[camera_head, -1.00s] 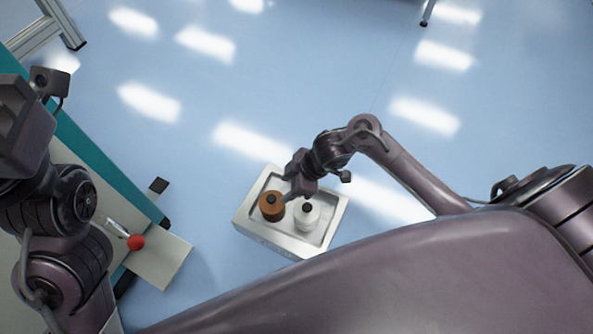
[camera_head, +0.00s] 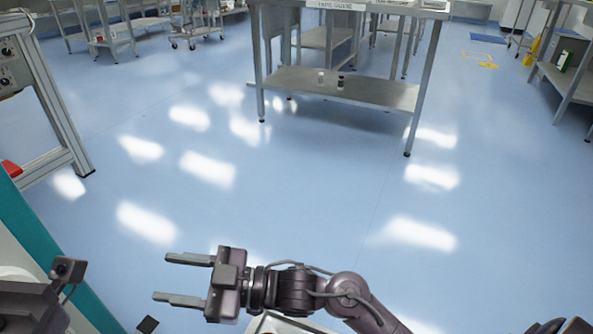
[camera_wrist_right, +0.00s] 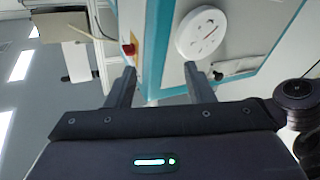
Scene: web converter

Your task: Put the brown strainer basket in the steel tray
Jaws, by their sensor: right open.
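The brown strainer basket is in neither current view. Of the steel tray (camera_head: 280,324), only a strip of rim shows at the bottom edge of the head view, below my right wrist; its inside is hidden. My right gripper (camera_head: 164,278) is open, its two fingers pointing left over the floor with nothing between them. In the right wrist view its fingers (camera_wrist_right: 160,84) are also apart and empty. My left arm shows at the lower left corner of the head view; its fingers are out of sight.
A teal-edged machine table (camera_head: 73,285) stands at the left. A steel table (camera_head: 345,90) stands farther ahead. The blue floor between is clear.

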